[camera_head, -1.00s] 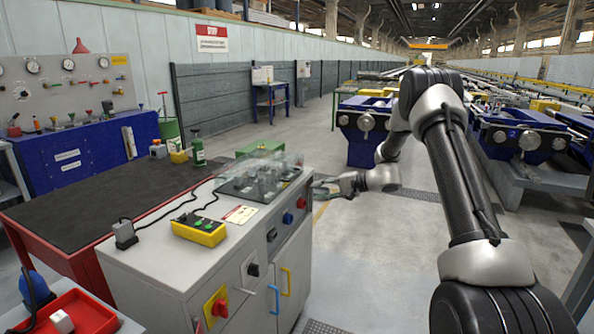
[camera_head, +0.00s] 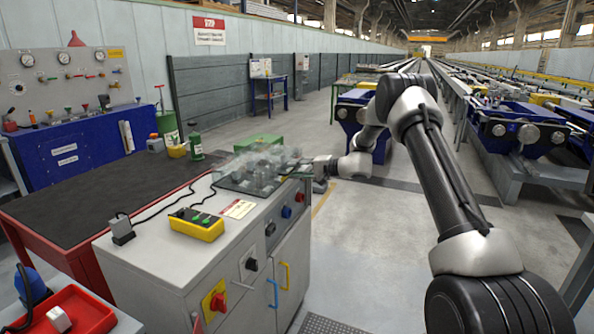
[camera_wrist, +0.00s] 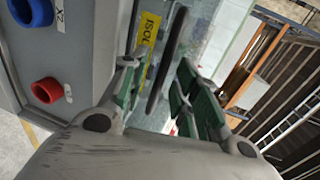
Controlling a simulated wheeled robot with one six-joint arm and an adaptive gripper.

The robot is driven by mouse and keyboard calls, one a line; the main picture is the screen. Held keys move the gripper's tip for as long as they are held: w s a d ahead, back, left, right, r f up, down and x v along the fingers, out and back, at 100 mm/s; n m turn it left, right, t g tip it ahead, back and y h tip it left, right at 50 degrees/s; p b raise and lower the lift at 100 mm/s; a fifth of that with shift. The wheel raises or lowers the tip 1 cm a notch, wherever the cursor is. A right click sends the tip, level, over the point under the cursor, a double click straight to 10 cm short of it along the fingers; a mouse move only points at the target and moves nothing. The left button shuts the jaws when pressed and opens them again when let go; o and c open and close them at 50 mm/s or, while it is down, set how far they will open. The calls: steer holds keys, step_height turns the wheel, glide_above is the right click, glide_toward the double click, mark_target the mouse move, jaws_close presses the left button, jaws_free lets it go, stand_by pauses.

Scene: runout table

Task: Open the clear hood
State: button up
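The clear hood (camera_head: 262,160) sits down over dark fittings on top of the grey cabinet (camera_head: 170,262). My gripper (camera_head: 308,168) is at the hood's right-hand end, level with the cabinet top. In the wrist view my gripper (camera_wrist: 160,70) has its green-padded fingers apart. A dark bar, which looks like the hood's handle (camera_wrist: 168,58), shows between them with gaps on both sides. I cannot tell how deep the bar lies between the fingers. Part of the clear hood (camera_wrist: 212,32) shows behind the bar, beside a yellow label (camera_wrist: 148,30).
Red (camera_wrist: 46,90) and blue (camera_wrist: 32,10) knobs stick out of the cabinet face close to my gripper. A yellow button box (camera_head: 197,224) with a cable lies on the cabinet top. A dark-topped red bench (camera_head: 90,205) adjoins it. The floor right of the cabinet is clear.

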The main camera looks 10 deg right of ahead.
jaws_close()
